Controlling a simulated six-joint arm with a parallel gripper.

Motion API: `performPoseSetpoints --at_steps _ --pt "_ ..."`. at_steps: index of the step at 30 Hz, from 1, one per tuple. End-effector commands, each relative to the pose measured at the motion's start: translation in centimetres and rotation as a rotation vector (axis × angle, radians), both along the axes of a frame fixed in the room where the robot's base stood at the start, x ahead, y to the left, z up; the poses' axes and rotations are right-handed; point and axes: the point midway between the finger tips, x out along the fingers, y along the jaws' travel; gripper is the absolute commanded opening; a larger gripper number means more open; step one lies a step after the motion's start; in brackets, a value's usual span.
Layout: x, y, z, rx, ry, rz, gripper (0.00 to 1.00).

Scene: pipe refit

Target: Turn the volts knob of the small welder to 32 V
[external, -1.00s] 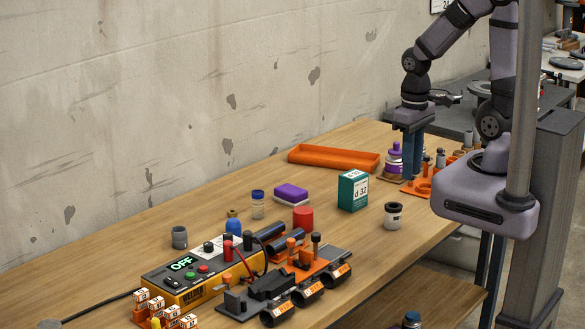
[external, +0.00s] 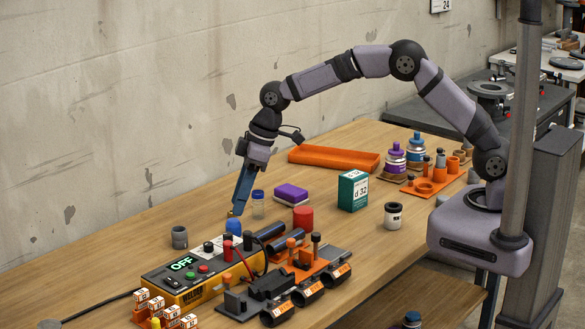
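The small welder (external: 195,291) is a yellow box with a dark top at the front left of the bench. Its green display (external: 182,264) reads OFF. Green and red buttons sit below the display. White dial plates with dark knobs (external: 209,246) are at its far right end; I cannot read their scales or tell which is volts.
Pipe clamps on an orange fixture (external: 305,270) stand right of the welder, with cables between. Around are a grey cup (external: 179,237), clear jar (external: 258,203), purple block (external: 291,194), red cylinder (external: 303,217), and green box (external: 352,190). An orange tray (external: 333,157) lies behind.

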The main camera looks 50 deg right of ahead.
Motion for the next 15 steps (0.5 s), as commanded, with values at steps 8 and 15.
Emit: performPoseSetpoints --at_steps 8,15 --pt "1.0 5.4 -1.7 0.027 -0.043 0.105 0.38" --pt "1.1 5.7 -1.8 0.029 -0.045 0.111 0.38"
